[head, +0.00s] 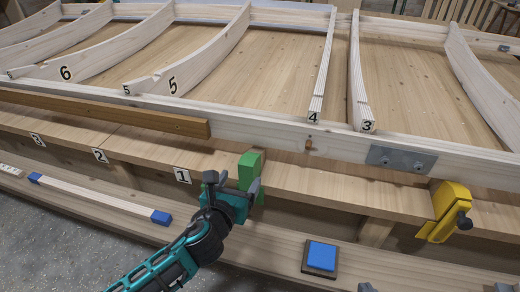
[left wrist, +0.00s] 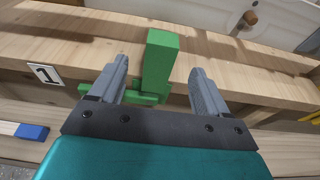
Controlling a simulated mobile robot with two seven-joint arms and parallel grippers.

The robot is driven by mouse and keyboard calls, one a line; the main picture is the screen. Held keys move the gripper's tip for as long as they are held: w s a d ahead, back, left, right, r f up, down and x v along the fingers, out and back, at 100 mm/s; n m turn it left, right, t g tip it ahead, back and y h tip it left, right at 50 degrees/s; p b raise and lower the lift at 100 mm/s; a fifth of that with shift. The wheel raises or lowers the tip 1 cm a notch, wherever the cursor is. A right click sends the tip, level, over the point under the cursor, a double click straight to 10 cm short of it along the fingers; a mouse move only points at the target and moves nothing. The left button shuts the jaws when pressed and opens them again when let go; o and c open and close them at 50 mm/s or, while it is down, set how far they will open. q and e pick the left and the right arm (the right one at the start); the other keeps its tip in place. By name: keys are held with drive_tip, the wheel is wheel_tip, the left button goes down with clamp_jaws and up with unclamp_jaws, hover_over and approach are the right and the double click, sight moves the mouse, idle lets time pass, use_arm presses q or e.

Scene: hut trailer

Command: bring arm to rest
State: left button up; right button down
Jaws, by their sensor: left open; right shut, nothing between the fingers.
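My left gripper (head: 234,184) is at the front ledge of the workbench, beside the number 1 label. It is open. In the left wrist view, the two grey fingers of this gripper (left wrist: 160,78) stand apart, with a green clamp (left wrist: 160,62) showing between and beyond them. Gaps show on both sides of the clamp's upright part, so the fingers do not appear to grip it. In the head view the green clamp (head: 250,168) stands against the bench edge, its lower part hidden by the gripper.
A yellow clamp (head: 449,208) sits on the bench edge at right. A blue button (head: 321,256) and a blue-ended strip (head: 98,198) lie on the lower ledge. Behind stands a wooden frame with numbered ribs (head: 207,55). Small grey pieces show at the bottom right edge.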

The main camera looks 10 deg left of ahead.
use_arm(q)
drive_tip(key=shift+s+f+n, duration=0.2)
drive_tip(key=shift+s+n, duration=0.1)
drive_tip(key=shift+n, duration=0.3)
drive_tip(key=s+f+n+g+p, duration=0.2)
drive_tip(key=s+n, duration=0.6)
drive_tip(key=n, duration=0.8)
drive_tip(key=s+a+f+n+g+h+p, duration=0.1)
drive_tip(key=s+f+n+g+p, duration=0.1)
drive_tip(key=s+n, duration=0.7)
drive_tip(key=f+n+p, duration=0.1)
drive_tip(key=n, duration=0.6)
drive_tip(key=shift+a+f+n+p, duration=0.3)
drive_tip(key=shift+p, duration=0.1)
use_arm(e)
drive_tip(key=d, duration=0.1)
drive_tip(key=s+d+r, duration=0.1)
drive_tip(key=d+h, duration=0.1)
drive_tip(key=shift+s+r, duration=0.25)
drive_tip(key=shift+a, duration=0.15)
drive_tip(key=shift+f, duration=0.1)
